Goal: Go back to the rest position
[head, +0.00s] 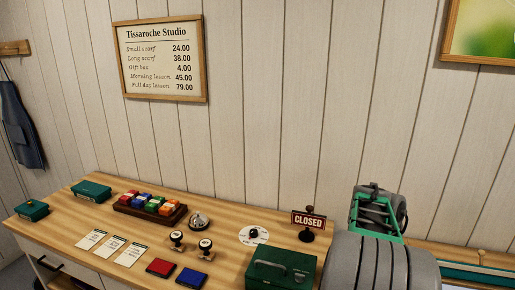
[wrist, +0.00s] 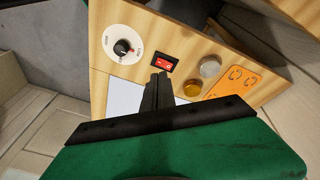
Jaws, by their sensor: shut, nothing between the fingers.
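My gripper (wrist: 158,92) shows in the wrist view, its two dark fingers together with nothing between them. Behind the fingertips is a wooden panel (wrist: 135,75) with a white round dial (wrist: 124,46), a red switch (wrist: 164,64) and an orange plate (wrist: 233,86). I cannot tell how far the fingertips are from the panel. In the head view my grey arm rises at the lower right. The fingers cannot be made out there.
In the head view, a wooden counter (head: 75,218) carries a dark green cash box (head: 281,270), a CLOSED sign (head: 308,221), a bell (head: 199,221), stamps, ink pads and cards. My arm is close to the sign and cash box. A price board (head: 160,60) hangs on the wall.

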